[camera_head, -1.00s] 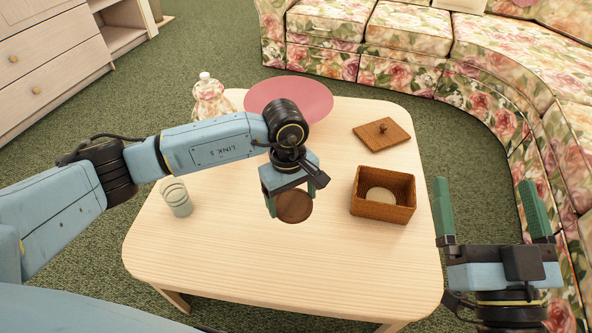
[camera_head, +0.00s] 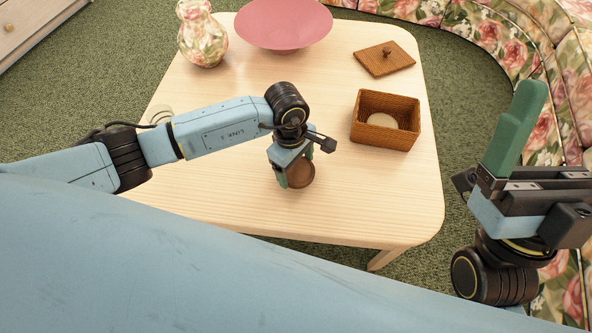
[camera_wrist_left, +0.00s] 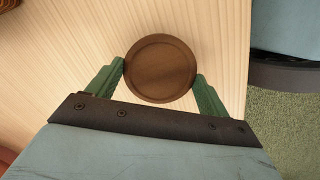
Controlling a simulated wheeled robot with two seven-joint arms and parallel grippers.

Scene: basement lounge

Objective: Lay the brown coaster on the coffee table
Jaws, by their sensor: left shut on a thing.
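The brown coaster (camera_head: 303,174) is a round, dark wooden disc with a raised rim. My left gripper (camera_head: 294,174) is shut on it, over the front part of the pale wooden coffee table (camera_head: 225,195). In the left wrist view the coaster (camera_wrist_left: 160,66) sits between the two green fingertips, one at each side of its edge. I cannot tell whether its underside touches the table. My right gripper (camera_head: 515,130) is at the right, off the table, seen side-on with its fingers overlapping; nothing shows in it.
A woven box (camera_head: 385,141) with a pale round thing inside stands right of the left gripper. Its lid (camera_head: 384,60) lies behind it. A pink bowl (camera_head: 283,28) and a floral vase (camera_head: 202,42) stand at the back. The tabletop around the coaster is bare.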

